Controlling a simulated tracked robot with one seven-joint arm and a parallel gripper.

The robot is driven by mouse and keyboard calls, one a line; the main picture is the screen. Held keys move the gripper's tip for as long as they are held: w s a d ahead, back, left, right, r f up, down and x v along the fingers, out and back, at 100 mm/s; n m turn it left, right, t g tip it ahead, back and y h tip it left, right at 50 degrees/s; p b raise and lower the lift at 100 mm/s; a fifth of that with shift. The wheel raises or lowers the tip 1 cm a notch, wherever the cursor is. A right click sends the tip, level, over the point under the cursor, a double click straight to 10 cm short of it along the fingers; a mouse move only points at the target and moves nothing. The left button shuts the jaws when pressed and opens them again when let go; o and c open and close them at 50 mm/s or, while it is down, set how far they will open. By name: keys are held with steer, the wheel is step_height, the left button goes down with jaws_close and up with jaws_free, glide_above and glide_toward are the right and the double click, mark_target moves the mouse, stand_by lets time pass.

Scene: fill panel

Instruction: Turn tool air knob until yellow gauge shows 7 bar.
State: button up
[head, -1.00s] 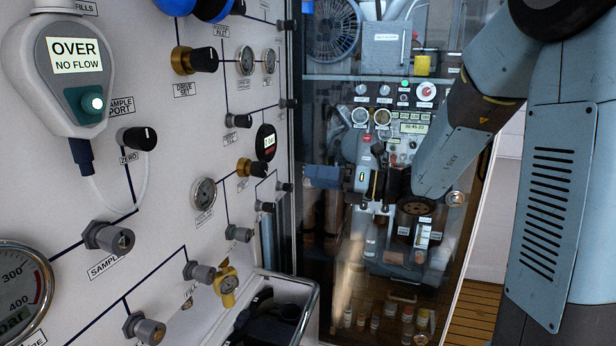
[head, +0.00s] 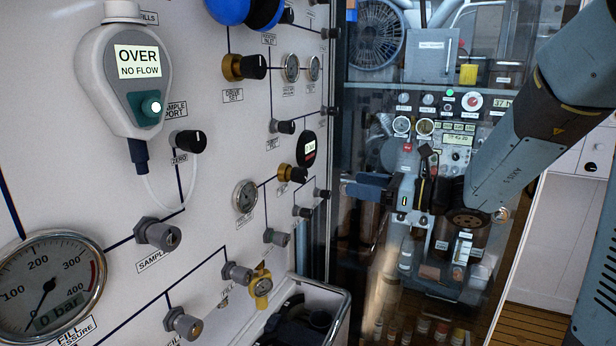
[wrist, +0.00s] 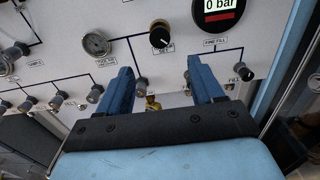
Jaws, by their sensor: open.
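A small yellow gauge (head: 261,285) sits low on the white panel; its reading is too small to tell. It also shows in the wrist view (wrist: 153,103), partly hidden behind my gripper. A brass-and-black knob (head: 291,174) is higher up, also in the wrist view (wrist: 161,33). My gripper (head: 348,183) is open and empty, apart from the panel, its blue fingers (wrist: 160,65) pointing at it.
A round digital gauge (wrist: 217,12) reads 0 bar. The large fill pressure gauge (head: 50,285) also reads 0 bar. Several other knobs crowd the panel. A metal-rimmed bin (head: 345,305) stands below the yellow gauge. A glass-fronted cabinet (head: 340,60) stands behind my arm.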

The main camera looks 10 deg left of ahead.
mark_target(305, 175)
steer(key=x, duration=1.3)
steer(key=shift+w+a, duration=0.15)
steer(key=shift+a, duration=0.15)
steer(key=c, duration=1)
steer(key=shift+c, duration=0.2)
